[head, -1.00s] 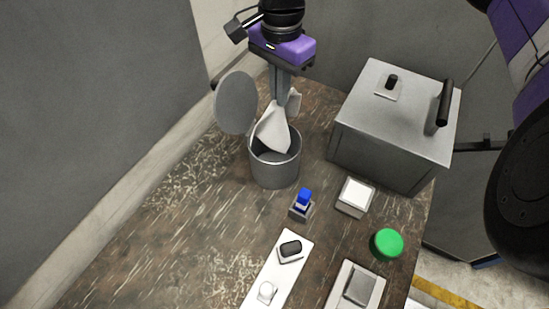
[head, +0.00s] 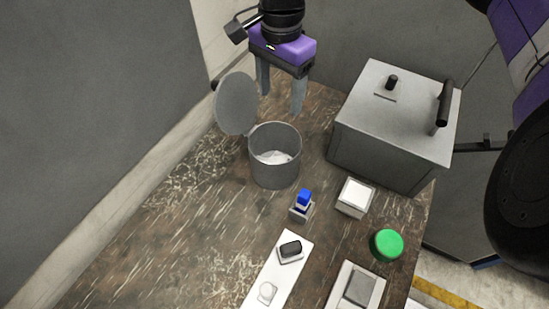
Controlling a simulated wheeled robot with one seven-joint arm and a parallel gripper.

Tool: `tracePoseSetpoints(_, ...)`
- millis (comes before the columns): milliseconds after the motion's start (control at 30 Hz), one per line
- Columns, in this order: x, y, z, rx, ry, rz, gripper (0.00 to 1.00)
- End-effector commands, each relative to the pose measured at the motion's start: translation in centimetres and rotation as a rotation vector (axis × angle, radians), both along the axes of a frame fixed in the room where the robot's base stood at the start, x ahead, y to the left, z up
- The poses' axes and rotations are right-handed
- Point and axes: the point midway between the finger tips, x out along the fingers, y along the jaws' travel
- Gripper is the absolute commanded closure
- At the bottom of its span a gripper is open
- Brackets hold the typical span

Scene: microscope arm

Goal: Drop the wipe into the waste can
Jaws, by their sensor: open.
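The waste can (head: 275,174) is a grey open cylinder on the table, with its round lid (head: 237,104) standing up at its back left. The white wipe (head: 273,157) lies inside the can, low down, partly hidden by the near wall. My gripper (head: 281,100) is above and behind the can, with its two grey fingers spread apart and nothing between them. It does not touch the wipe.
A grey metal box (head: 390,125) with a black handle stands right of the can. A blue-capped item (head: 303,200), a white-topped block (head: 355,196), a green round cap (head: 387,244) and a white strip (head: 279,272) are nearer. The table's left part is clear.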

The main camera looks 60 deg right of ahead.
Motion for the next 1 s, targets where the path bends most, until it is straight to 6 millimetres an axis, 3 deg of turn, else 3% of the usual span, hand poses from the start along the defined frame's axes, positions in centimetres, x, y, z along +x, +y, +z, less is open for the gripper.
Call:
tracePoseSetpoints(100,0.0,0.0,0.0,0.000,0.000,0.000,0.13)
tracePoseSetpoints(467,0.0,0.0,0.3,0.000,0.000,0.000,0.13)
tracePoseSetpoints(1000,0.0,-0.1,4.9,-0.002,-0.001,0.000,0.13)
